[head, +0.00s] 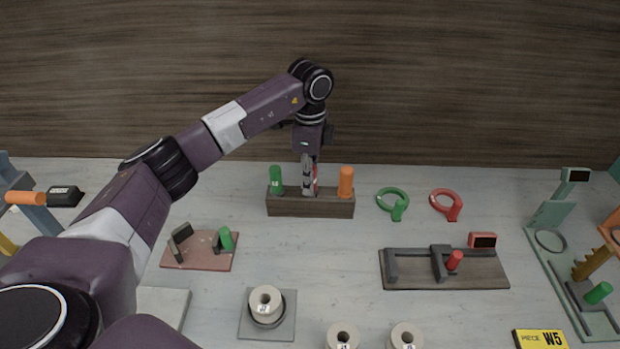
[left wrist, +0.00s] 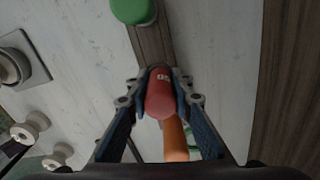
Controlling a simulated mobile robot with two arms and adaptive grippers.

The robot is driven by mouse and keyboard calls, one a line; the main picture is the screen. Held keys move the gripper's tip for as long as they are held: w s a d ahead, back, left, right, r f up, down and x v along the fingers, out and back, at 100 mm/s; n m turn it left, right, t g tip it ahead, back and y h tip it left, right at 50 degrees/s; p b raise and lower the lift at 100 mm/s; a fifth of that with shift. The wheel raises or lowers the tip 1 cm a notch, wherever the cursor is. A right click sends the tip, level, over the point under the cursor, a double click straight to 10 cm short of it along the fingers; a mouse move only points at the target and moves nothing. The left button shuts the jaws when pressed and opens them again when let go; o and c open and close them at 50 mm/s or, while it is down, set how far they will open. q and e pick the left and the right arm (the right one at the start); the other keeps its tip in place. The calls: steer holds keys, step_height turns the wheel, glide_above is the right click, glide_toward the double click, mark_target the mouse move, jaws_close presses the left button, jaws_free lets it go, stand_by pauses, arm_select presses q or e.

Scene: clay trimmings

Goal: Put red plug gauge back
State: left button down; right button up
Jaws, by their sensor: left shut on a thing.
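The red plug gauge (left wrist: 160,95) is between the fingers of my left gripper (left wrist: 160,88), which is shut on it. In the head view my left gripper (head: 309,184) points down at the middle of the dark wooden rack (head: 310,208), and a bit of red shows between its fingers. The gauge is over or in the rack's middle place; its lower end is hidden, so I cannot tell how deep it sits. A green plug gauge (head: 276,180) stands at the rack's left end and an orange one (head: 345,182) at its right end. My right gripper is not in view.
Green (head: 393,203) and red (head: 446,204) ring gauges lie right of the rack. A red-brown board (head: 200,252) with a green-handled tool is at front left. A dark fixture (head: 445,270) with a red knob is at front right. Several pale spools stand in front.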

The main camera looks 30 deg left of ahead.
arm_select(q)
steer(key=shift+f, duration=0.35)
steer(key=c, duration=1.7)
jaws_free()
steer(key=shift+r, duration=0.15)
steer(key=shift+r, duration=0.35)
step_height(320, 180, up, 11)
steer(key=shift+f+b, duration=0.1)
steer(key=shift+b, duration=0.95)
steer(key=shift+r, duration=0.55)
